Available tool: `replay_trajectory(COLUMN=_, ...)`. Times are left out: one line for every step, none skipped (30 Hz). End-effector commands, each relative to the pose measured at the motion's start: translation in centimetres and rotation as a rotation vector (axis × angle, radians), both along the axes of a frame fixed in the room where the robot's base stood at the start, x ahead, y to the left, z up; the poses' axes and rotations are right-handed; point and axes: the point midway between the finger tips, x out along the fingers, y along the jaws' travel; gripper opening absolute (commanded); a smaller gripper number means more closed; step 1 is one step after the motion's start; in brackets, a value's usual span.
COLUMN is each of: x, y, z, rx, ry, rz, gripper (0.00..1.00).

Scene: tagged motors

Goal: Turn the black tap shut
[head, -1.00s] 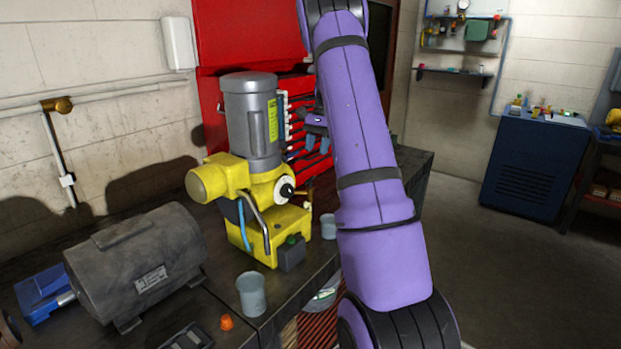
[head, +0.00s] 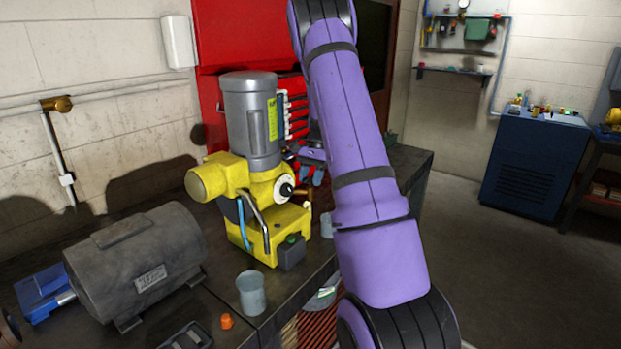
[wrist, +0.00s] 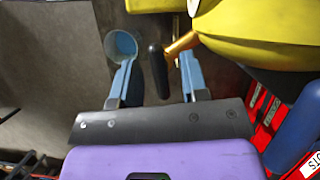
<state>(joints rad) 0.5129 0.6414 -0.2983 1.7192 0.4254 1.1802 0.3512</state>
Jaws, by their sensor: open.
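The black tap (wrist: 158,72) shows in the wrist view as a dark, rounded lever on a brass stem (wrist: 182,44) that comes out of the yellow motor housing (wrist: 270,32). My gripper (wrist: 156,62) is open. Its two blue fingers lie on either side of the black lever in the picture, with a gap on each side. In the head view my gripper (head: 316,174) is at the right side of the yellow machine (head: 270,240), just past its white dial (head: 285,188). The tap cannot be made out clearly there.
A light-blue cup (wrist: 121,43) stands behind the left finger in the wrist view. Another cup (head: 251,293), an orange cap (head: 227,321) and a large grey motor (head: 140,265) are on the bench. A red tool cabinet (head: 235,35) stands behind the machine.

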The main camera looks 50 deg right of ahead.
Motion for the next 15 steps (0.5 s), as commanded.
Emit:
replay_trajectory(x=0.0, y=0.0, z=0.01, rx=0.0, ry=0.0, rz=0.0, gripper=0.41)
replay_trajectory(x=0.0, y=0.0, z=0.01, rx=0.0, ry=0.0, rz=0.0, gripper=0.36)
replay_trajectory(x=0.0, y=0.0, z=0.01, rx=0.0, ry=0.0, rz=0.0, gripper=0.27)
replay_trajectory(x=0.0, y=-0.02, z=0.01, rx=0.0, ry=0.0, rz=0.0, gripper=0.2)
replay_trajectory(x=0.0, y=-0.02, z=0.01, rx=0.0, ry=0.0, rz=0.0, gripper=0.14)
replay_trajectory(x=0.0, y=-0.02, z=0.01, rx=0.0, ry=0.0, rz=0.0, gripper=0.04)
replay_trajectory(x=0.0, y=-0.02, z=0.01, rx=0.0, ry=0.0, rz=0.0, gripper=0.0)
replay_trajectory(x=0.0, y=-0.02, z=0.01, rx=0.0, ry=0.0, rz=0.0, gripper=0.0)
replay_trajectory(x=0.01, y=-0.01, z=0.01, rx=0.0, ry=0.0, rz=0.0, gripper=0.0)
replay_trajectory(x=0.01, y=-0.02, z=0.02, rx=0.0, ry=0.0, rz=0.0, gripper=0.0)
replay_trajectory(x=0.0, y=-0.02, z=0.02, rx=0.0, ry=0.0, rz=-0.003, gripper=0.0)
replay_trajectory(x=-0.01, y=-0.02, z=0.02, rx=0.0, ry=0.0, rz=-0.012, gripper=0.0)
replay_trajectory(x=-0.03, y=-0.02, z=0.04, rx=-0.001, ry=0.0, rz=-0.024, gripper=0.0)
replay_trajectory(x=-0.04, y=-0.03, z=0.03, rx=-0.001, ry=0.0, rz=-0.04, gripper=0.0)
replay_trajectory(x=-0.04, y=-0.03, z=0.03, rx=-0.001, ry=0.0, rz=-0.067, gripper=0.0)
